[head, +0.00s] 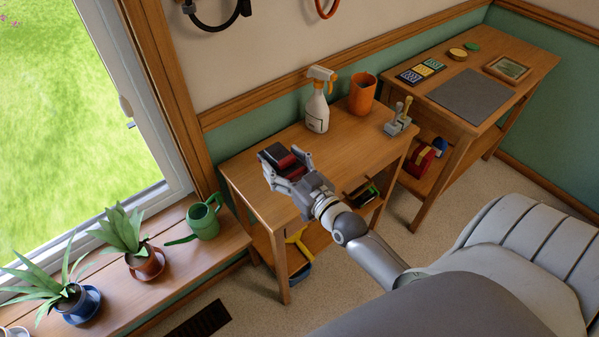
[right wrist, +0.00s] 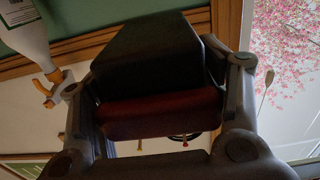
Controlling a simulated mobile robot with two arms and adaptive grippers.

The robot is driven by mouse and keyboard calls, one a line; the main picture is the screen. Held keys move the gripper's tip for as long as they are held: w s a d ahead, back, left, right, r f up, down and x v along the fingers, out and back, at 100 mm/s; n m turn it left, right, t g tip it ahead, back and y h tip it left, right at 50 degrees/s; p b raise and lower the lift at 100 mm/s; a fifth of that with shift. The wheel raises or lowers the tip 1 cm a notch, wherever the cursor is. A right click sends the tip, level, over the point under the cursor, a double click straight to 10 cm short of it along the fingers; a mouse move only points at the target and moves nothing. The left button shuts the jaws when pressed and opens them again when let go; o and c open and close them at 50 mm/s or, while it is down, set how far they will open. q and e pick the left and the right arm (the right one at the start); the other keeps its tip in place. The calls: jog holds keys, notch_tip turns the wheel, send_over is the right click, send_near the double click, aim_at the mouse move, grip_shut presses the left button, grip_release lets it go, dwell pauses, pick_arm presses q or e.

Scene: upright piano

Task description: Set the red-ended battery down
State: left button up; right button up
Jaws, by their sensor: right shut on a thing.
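The red-ended battery (head: 277,155) is a dark block with a red end. My right gripper (head: 287,168) is shut on it, over the left part of the wooden table (head: 338,152) under the wall. In the right wrist view the battery (right wrist: 150,55) fills the space between the two fingers, its black part away from the palm and its red end nearer to it. How far it is above the tabletop I cannot tell. My left gripper is in neither view.
A spray bottle (head: 317,104), an orange cup (head: 362,93) and a small grey stand (head: 400,120) are along the table's back and right. The tabletop's middle is clear. A windowsill (head: 108,280) with plants and a green watering can (head: 203,220) lies left.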

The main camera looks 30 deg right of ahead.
jog(key=d+f, duration=0.2)
jog(key=w+d+f+b, duration=0.1)
jog(key=d+f, duration=0.1)
jog(key=f, duration=0.1)
jog(key=shift+w+f, duration=0.15)
jog(key=f, duration=0.3)
jog(key=shift+d+f+b, duration=0.25)
jog(key=shift+d+b, duration=0.05)
jog(key=shift+b, duration=0.1)
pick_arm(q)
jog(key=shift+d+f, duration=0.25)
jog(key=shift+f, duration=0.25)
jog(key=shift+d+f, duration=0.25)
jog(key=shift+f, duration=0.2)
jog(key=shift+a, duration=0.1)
pick_arm(e)
jog(key=shift+f, duration=0.1)
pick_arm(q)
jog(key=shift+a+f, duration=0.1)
pick_arm(e)
jog(key=o, duration=1.4)
jog(key=shift+f, duration=0.1)
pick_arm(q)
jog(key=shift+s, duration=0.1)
pick_arm(e)
jog(key=shift+o, duration=0.2)
